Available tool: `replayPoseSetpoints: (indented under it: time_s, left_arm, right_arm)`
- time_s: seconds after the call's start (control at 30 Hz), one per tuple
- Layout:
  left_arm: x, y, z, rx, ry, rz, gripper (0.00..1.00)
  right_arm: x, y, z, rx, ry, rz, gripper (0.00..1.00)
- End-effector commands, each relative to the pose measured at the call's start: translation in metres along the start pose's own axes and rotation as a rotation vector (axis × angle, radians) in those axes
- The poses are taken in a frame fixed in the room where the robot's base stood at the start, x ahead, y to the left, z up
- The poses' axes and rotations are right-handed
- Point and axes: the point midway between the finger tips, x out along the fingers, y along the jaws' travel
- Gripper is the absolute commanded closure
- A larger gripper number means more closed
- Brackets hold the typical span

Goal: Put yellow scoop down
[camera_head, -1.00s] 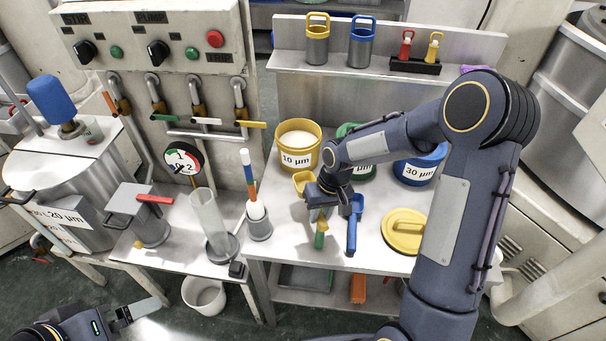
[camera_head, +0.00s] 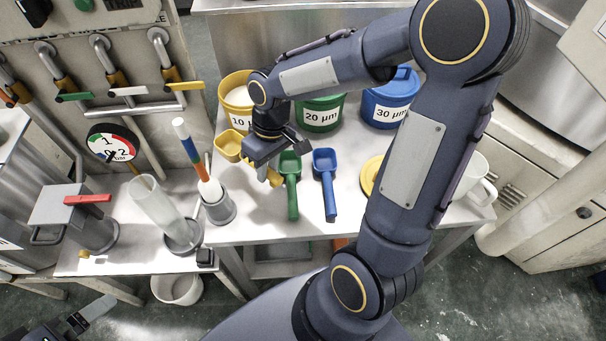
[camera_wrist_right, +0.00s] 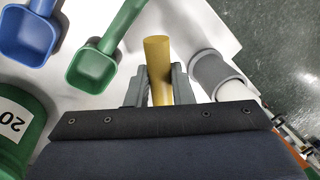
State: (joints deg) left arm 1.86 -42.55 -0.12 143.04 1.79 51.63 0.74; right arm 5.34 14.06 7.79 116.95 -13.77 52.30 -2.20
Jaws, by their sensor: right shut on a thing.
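My right gripper (camera_head: 270,174) is shut on the handle of the yellow scoop (camera_head: 228,146) over the white table, left of the green scoop. The yellow bowl points left in the head view. The wrist view shows the yellow handle (camera_wrist_right: 158,70) between both fingers; the bowl is hidden there. I cannot tell whether the scoop touches the table. The green scoop (camera_head: 291,184) and blue scoop (camera_head: 327,181) lie side by side on the table, to the right. My left gripper (camera_head: 88,315) is at the bottom left; its opening is unclear.
Behind stand a yellow tub (camera_head: 236,87) with pale contents, a green tub (camera_head: 318,113) and a blue tub (camera_head: 390,104). A grey cup (camera_head: 218,208) with a striped tool stands left of the gripper. A yellow lid (camera_head: 370,175) and white mug (camera_head: 474,180) lie right.

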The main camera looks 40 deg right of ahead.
Motion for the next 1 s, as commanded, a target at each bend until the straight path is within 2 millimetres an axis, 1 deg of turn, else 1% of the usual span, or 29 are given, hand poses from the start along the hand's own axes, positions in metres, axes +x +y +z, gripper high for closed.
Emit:
replayPoseSetpoints:
  time_s: [0.03, 0.1, 0.2, 0.37, 0.53, 0.63, 0.87, 0.97, 1.0]
  left_arm:
    - [0.0, 0.0, 0.0, 0.0, 0.001, 0.0, 0.0]
    - [0.0, 0.0, 0.0, 0.0, 0.001, 0.0, 0.0]
    - [0.0, 0.0, 0.0, 0.0, 0.001, 0.0, 0.0]
    - [0.0, 0.0, 0.0, 0.0, 0.001, 0.0, 0.0]
    - [0.001, -0.001, 0.001, 0.0, 0.001, 0.0, 0.0]
    - [0.001, -0.001, 0.001, 0.0, 0.0, 0.0, 0.0]
    - [0.002, -0.001, 0.001, 0.0, 0.0, 0.0, 0.0]
    - [0.005, -0.002, 0.002, 0.0, 0.0, 0.0, 0.0]
    - [0.004, -0.002, 0.002, 0.0, 0.0, 0.0, 0.0]
  right_arm:
    - [0.011, 0.002, 0.002, 0.0, -0.008, -0.002, 1.0]
    - [0.024, 0.004, 0.002, 0.001, -0.007, -0.002, 1.0]
    - [0.038, 0.007, 0.001, 0.001, -0.005, -0.001, 1.0]
    - [0.053, 0.01, 0.001, 0.003, -0.004, -0.001, 1.0]
    - [0.076, 0.015, 0.001, 0.002, -0.004, -0.001, 1.0]
    - [0.081, 0.016, 0.001, 0.001, -0.001, -0.001, 1.0]
    - [0.081, 0.016, 0.001, 0.002, 0.0, 0.0, 1.0]
    - [0.085, 0.017, 0.001, 0.002, 0.0, 0.0, 1.0]
    - [0.084, 0.017, 0.001, 0.002, 0.0, 0.0, 0.77]
